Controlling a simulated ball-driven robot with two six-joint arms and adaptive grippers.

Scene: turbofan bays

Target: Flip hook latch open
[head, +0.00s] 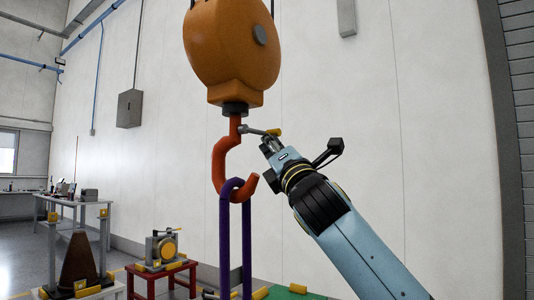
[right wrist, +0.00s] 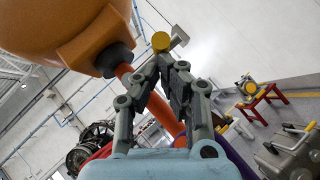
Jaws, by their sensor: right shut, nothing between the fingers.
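The orange-red hook (head: 221,160) hangs below the orange hoist block (head: 232,50). A grey hook latch (head: 256,131) with a yellow tip (head: 274,132) sticks out nearly level to the right from the hook's shank, well above the hook's point. My right gripper (head: 267,145) is shut and empty just below the latch's yellow end. In the right wrist view the fingertips (right wrist: 160,62) meet just under the yellow tip (right wrist: 160,41); whether they touch it I cannot tell. My left gripper is not in view.
A purple sling (head: 235,235) hangs in the hook's bowl. A red stand (head: 160,281) with a yellow-and-grey device (head: 162,250) is low behind it, and a workbench (head: 75,208) is at the left. The space right of the hook is clear apart from my arm.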

